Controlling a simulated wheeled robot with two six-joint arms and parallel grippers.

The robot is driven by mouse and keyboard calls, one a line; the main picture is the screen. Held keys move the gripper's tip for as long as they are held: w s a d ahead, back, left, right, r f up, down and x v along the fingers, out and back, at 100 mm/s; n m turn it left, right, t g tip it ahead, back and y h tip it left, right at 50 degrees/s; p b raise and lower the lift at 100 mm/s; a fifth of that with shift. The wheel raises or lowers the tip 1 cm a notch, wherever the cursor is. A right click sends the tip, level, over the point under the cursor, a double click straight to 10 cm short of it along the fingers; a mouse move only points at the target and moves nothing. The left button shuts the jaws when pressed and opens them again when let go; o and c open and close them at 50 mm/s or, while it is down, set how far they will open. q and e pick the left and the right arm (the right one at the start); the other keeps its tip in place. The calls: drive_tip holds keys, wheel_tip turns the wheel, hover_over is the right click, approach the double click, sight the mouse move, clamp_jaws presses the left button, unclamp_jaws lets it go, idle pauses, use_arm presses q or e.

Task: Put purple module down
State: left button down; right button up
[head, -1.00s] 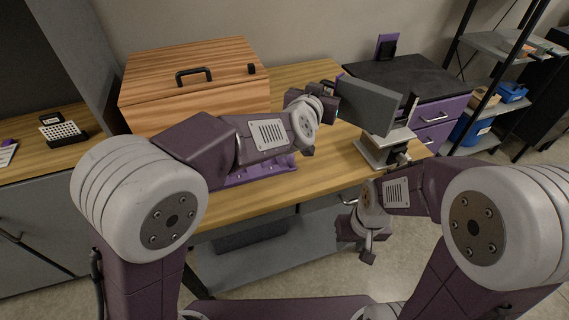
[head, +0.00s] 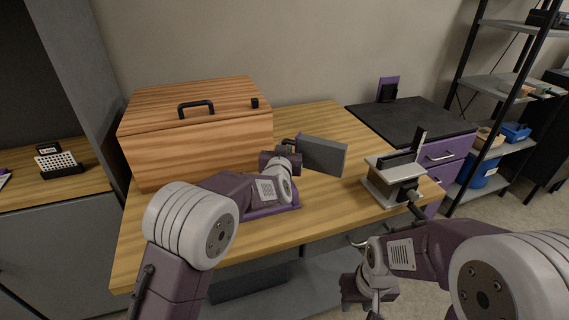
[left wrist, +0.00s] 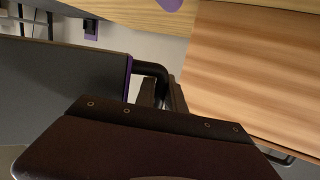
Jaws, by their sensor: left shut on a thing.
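My left gripper (head: 293,150) is shut on the black handle (left wrist: 152,72) of a flat grey slab (head: 322,155) with a purple edge, which I take as the purple module. The slab is held above the wooden table (head: 330,120), apart from it. In the left wrist view the slab (left wrist: 60,90) fills the left side, its purple edge facing the handle. My right gripper (head: 368,292) hangs low in front of the table; its jaws are too unclear to tell if open or shut.
A purple tray (head: 272,212) lies on the table behind my left forearm. A wooden box (head: 200,130) with a black handle stands back left. A grey fixture with a black upright plate (head: 395,180) stands right. A dark-topped purple drawer cabinet (head: 415,125) is beyond. Table between slab and fixture is clear.

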use_arm(q)
drive_tip(key=f, duration=0.2)
drive_tip(key=f+b, duration=0.1)
drive_tip(key=f, duration=0.1)
drive_tip(key=shift+w+f, duration=0.1)
drive_tip(key=shift+w, duration=0.15)
drive_tip(key=shift+f, duration=0.1)
drive_tip(key=shift+f+b, duration=0.5)
drive_tip(key=shift+f, duration=0.05)
drive_tip(key=c, duration=1.4)
unclamp_jaws()
drive_tip(key=shift+r, duration=0.15)
